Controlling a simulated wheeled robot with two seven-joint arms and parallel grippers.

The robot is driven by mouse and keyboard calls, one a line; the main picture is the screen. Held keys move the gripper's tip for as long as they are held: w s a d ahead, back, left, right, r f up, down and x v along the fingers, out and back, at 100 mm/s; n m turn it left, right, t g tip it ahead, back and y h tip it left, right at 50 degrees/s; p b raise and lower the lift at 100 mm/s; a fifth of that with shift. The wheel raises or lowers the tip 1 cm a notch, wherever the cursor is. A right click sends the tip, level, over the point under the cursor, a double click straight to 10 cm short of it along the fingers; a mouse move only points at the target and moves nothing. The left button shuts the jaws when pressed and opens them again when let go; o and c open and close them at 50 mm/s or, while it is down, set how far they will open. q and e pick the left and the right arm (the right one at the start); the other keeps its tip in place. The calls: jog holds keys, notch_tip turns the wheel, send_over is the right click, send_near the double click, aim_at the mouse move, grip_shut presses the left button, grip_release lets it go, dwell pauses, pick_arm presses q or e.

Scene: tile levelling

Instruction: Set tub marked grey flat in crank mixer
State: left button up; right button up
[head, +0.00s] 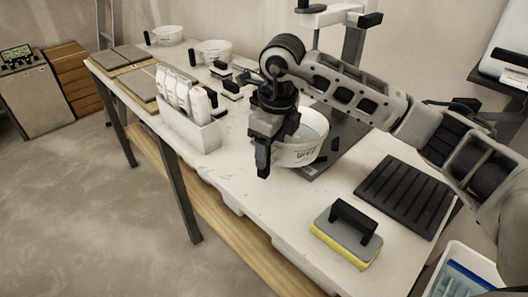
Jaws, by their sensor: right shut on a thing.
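My right gripper (264,158) is shut on the tub's left side. The crank mixer (353,45) stands behind, with a grey column, a white head and black grips. Its dark base plate (345,140) shows behind and below the tub. The tub overlaps the plate's near left part in the picture; I cannot tell whether it touches the plate. My arm hides part of the mixer. My left gripper is out of view.
A yellow sponge float (345,235) and a black ribbed mat (405,195) lie at the right front. A white box of bags (190,125) stands left. Two other tubs (168,35) (213,52) and grey tiles (122,57) are farther back. A blue-white tray (455,275) is at lower right.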

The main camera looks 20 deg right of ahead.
jog(key=w+d, duration=0.1)
jog(key=d, duration=0.1)
jog(key=w+d+b, duration=0.1)
jog(key=d, duration=0.1)
jog(key=shift+w+f, duration=0.2)
jog(key=shift+w, duration=0.15)
jog(key=shift+w+d+f, duration=0.15)
jog(key=shift+w+d, duration=0.5)
jog(key=shift+d, duration=0.3)
pick_arm(q)
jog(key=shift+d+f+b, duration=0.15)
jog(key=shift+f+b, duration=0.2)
jog(key=shift+b, duration=0.05)
pick_arm(e)
jog(key=shift+w+d+f, duration=0.25)
jog(key=shift+w+d, duration=0.1)
jog(key=shift+d, duration=0.2)
jog(key=shift+w+d+f, duration=0.2)
jog(key=shift+w+d, duration=0.15)
jog(key=shift+d, duration=0.15)
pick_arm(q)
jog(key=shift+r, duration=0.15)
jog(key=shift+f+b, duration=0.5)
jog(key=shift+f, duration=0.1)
pick_arm(e)
jog(key=shift+s+f, duration=0.1)
jog(key=shift+f, duration=1.1)
